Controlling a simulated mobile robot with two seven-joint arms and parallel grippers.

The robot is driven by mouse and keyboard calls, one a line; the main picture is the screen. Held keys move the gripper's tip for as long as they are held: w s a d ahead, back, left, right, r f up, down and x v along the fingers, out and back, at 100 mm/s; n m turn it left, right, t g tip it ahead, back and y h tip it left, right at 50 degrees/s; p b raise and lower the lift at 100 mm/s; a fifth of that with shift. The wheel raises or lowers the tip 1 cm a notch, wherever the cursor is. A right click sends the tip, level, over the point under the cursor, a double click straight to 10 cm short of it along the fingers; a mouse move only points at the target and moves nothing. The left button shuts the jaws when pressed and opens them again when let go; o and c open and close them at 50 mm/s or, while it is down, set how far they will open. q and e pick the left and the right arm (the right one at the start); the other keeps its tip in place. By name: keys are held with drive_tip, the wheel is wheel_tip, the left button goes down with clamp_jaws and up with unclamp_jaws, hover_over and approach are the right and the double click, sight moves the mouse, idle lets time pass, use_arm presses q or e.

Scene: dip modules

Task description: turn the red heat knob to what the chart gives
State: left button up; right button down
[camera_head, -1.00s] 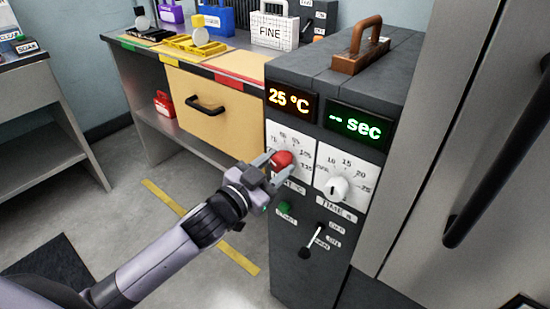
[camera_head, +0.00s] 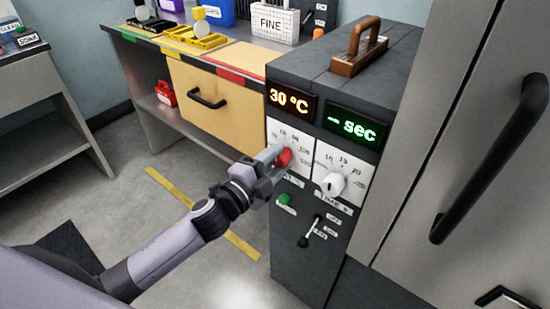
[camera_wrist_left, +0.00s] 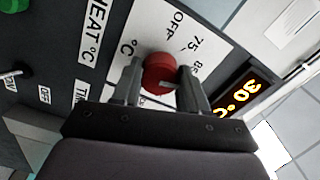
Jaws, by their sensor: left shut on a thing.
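The red heat knob (camera_head: 284,157) is on the white dial plate on the front of the dark grey machine (camera_head: 300,240). My left gripper (camera_head: 275,160) is shut on the knob, with a finger on each side of it. In the left wrist view the red knob (camera_wrist_left: 159,73) sits between the two fingers (camera_wrist_left: 160,85), and the marks OFF and 75 show beside it. The orange display (camera_head: 291,101) reads 30 °C. The chart is not recognisable in these views. My right gripper is not in view.
Right of the heat knob are a white time knob (camera_head: 333,184) and a green display (camera_head: 353,126) reading "-- sec". A large grey door with a handle (camera_head: 490,160) stands close on the right.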

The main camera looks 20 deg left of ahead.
sight(276, 162)
use_arm(q)
drive_tip(key=m, duration=0.4)
drive_tip(key=shift+p, duration=0.35)
drive_tip(key=shift+m, duration=1.1)
drive_tip(key=o, duration=1.1)
drive_tip(key=shift+c, duration=0.2)
drive_tip(key=v, duration=0.5)
drive_tip(key=shift+s, duration=0.2)
drive_tip(key=shift+v, duration=0.85)
